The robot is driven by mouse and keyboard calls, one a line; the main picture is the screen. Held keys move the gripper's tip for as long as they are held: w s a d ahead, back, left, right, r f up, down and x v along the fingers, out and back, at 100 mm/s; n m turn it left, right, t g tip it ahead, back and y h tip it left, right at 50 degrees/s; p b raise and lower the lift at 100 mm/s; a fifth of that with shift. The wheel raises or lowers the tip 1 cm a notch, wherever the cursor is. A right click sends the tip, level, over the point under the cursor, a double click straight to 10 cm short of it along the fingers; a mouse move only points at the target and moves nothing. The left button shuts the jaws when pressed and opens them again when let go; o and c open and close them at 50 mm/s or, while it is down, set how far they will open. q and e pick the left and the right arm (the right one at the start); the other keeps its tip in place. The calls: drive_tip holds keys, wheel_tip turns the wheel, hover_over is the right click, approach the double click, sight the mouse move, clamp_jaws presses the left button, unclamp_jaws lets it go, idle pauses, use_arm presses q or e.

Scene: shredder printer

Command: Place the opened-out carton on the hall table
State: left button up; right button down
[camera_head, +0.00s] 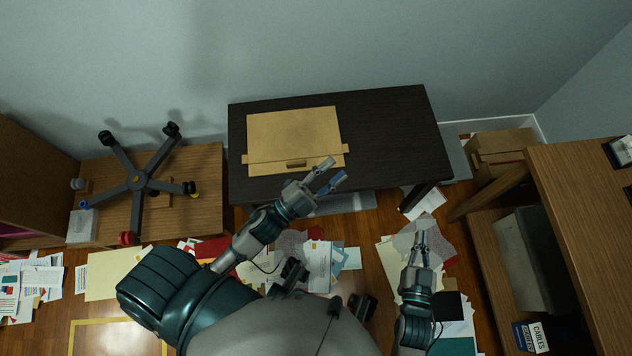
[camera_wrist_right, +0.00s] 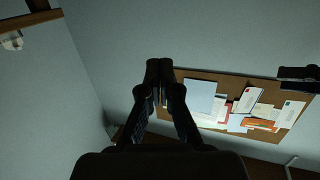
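The opened-out carton (camera_head: 293,132) is a flat tan sheet with narrow flaps and a darker slot near its front edge. It lies on the left part of the dark hall table (camera_head: 385,130), by the wall. My left gripper (camera_head: 338,171) is open and empty. In the head view it appears just in front of the carton's front right corner, with no visible hold on it. My right gripper (camera_head: 420,237) is lower right, in front of the table and away from the carton. Its fingertips are together and empty in the right wrist view (camera_wrist_right: 159,68).
An upturned chair base (camera_head: 138,181) lies on a wooden surface at left. Papers (camera_head: 318,262) litter the floor. Cardboard boxes (camera_head: 500,150) and a wooden desk (camera_head: 585,220) stand at right. The table's right half is clear. A pinboard (camera_wrist_right: 255,135) hangs on the wall.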

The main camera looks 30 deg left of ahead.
use_arm(q)
drive_tip(key=s+a+f+n+g+y, duration=0.2)
drive_tip(key=f+n+y, duration=0.4)
drive_tip(key=n, duration=0.7)
drive_tip(key=shift+s+a+f+g, duration=0.4)
drive_tip(key=shift+s+f, duration=0.25)
drive_tip(key=shift+f, duration=0.1)
use_arm(e)
drive_tip(key=shift+a+r, duration=0.1)
drive_tip(key=shift+a, duration=0.2)
use_arm(q)
drive_tip(key=shift+d, duration=0.15)
use_arm(e)
drive_tip(key=shift+d, duration=0.15)
